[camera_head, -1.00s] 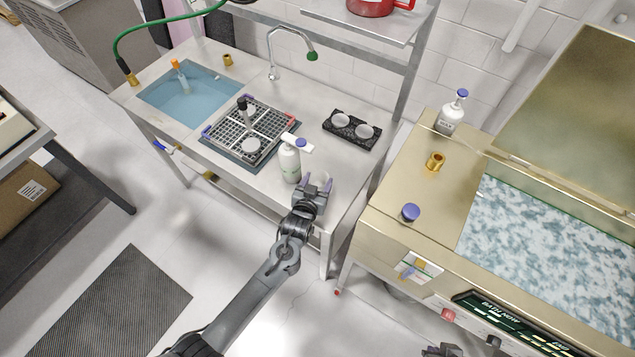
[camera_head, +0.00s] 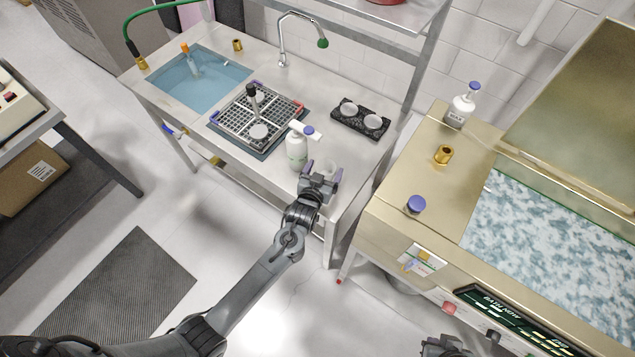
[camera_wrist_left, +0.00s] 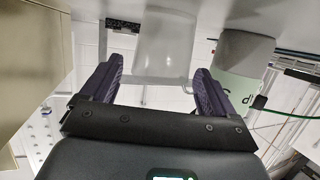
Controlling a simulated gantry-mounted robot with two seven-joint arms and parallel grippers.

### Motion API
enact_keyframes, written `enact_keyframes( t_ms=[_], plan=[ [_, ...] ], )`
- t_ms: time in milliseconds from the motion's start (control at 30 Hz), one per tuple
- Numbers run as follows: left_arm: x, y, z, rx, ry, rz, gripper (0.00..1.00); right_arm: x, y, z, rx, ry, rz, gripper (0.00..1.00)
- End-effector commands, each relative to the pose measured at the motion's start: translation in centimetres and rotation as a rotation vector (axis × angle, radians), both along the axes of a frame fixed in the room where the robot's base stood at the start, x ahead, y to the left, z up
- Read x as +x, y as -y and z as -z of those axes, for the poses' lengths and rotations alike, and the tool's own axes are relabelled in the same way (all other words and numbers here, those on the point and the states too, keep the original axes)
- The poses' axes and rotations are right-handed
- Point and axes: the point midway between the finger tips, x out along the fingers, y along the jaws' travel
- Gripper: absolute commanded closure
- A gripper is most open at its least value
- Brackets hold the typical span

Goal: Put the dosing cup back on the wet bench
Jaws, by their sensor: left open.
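The dosing cup, a translucent pale cup (camera_head: 329,168), stands near the front right of the wet bench (camera_head: 362,153), partly hidden by my left gripper (camera_head: 322,174). In the left wrist view the cup (camera_wrist_left: 165,42) shows between my two finger tips, with gaps on both sides. That view shows the scene upside down. My left gripper is open and holds nothing. My right gripper (camera_head: 445,346) is only partly in view at the bottom edge, and its jaws cannot be made out.
A white pump bottle (camera_head: 297,152) stands close left of my left gripper; the wrist view shows it too (camera_wrist_left: 243,62). A rack (camera_head: 240,113), a black holder with white cups (camera_head: 360,119) and a sink (camera_head: 190,80) occupy the bench. A brass bath (camera_head: 470,135) stands right.

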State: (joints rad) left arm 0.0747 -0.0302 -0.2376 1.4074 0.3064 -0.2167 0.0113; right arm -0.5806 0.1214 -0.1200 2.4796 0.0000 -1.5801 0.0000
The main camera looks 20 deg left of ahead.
Motion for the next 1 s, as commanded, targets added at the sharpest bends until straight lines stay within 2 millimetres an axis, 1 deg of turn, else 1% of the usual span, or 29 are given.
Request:
enact_keyframes(
  t_ms=[167,400,600,700,867,1000],
  plan=[
    [-2.4,0.2,-0.7,0.0,-0.003,0.001,0.11,0.0,0.0,-0.5,0.0,0.0,0.0,1.0],
    [-6.7,0.5,-2.0,-0.001,-0.003,0.001,0.11,0.0,0.0,-1.1,0.0,0.0,0.0,1.0],
    [-9.6,0.7,-2.8,0.0,-0.003,0.0,0.11,0.0,0.0,-1.4,0.0,0.0,0.0,1.0],
    [-10.4,0.7,-3.1,0.001,-0.002,0.0,0.11,0.0,0.0,-1.5,0.0,0.0,0.0,1.0],
    [-11.2,0.8,-3.3,-0.002,-0.01,0.003,0.11,0.0,0.0,-1.5,0.0,0.0,0.0,1.0],
    [-12.5,0.5,-3.2,-0.017,-0.082,0.021,0.11,0.0,0.0,-1.5,0.0,0.0,0.0,1.0]
  ],
)
